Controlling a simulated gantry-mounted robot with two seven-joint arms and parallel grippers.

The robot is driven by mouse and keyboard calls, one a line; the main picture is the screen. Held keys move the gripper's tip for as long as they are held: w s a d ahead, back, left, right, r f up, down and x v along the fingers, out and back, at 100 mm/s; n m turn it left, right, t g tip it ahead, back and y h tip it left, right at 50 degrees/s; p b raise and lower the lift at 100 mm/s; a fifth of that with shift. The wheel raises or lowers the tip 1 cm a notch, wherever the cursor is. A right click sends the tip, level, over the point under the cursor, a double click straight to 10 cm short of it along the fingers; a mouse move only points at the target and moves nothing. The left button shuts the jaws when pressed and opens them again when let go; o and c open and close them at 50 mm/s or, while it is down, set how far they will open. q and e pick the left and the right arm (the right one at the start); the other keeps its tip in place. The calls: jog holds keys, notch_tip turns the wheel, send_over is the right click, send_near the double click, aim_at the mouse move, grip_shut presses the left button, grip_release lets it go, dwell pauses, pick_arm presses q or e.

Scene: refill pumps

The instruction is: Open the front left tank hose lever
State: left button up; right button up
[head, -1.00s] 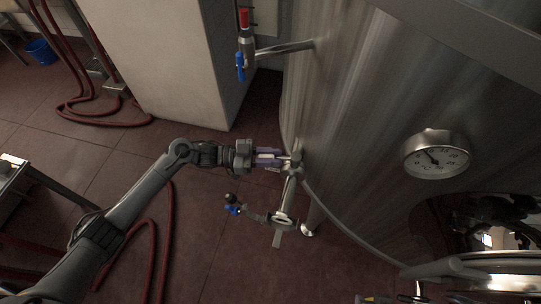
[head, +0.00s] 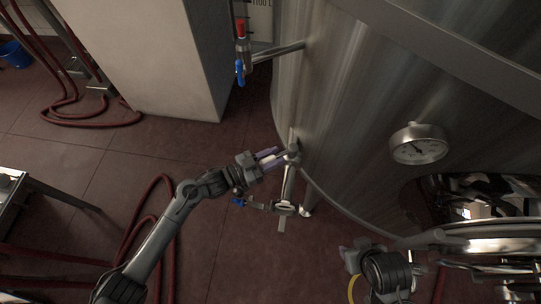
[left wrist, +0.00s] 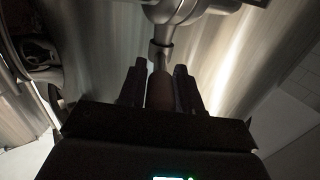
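The steel tank (head: 345,100) fills the right side of the head view. A metal outlet pipe with a valve (head: 284,208) stands at its lower left, with a blue-ended part (head: 239,201) to the left. My left gripper (head: 276,157) is at the fitting (head: 292,153) at the top of this pipe. In the left wrist view, a brownish handle (left wrist: 160,90) lies between my left gripper's two fingers (left wrist: 159,85), joined to a metal fitting (left wrist: 180,10). I cannot tell whether the fingers press on it. My right gripper (head: 346,257) is low, beside the tank, away from the pipe.
A higher tank outlet (head: 277,52) has a valve with red and blue handles (head: 240,70). A dial gauge (head: 419,145) juts from the tank. A pale pillar (head: 150,60) stands behind. Red hoses (head: 152,215) lie on the floor. A metal table (head: 20,195) is at left.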

pick_arm(q)
jog(key=shift+o, duration=1.3)
jog(key=p+v, duration=0.1)
jog(key=v, duration=0.9)
jog(key=shift+s+a, duration=0.2)
jog(key=shift+a, duration=0.15)
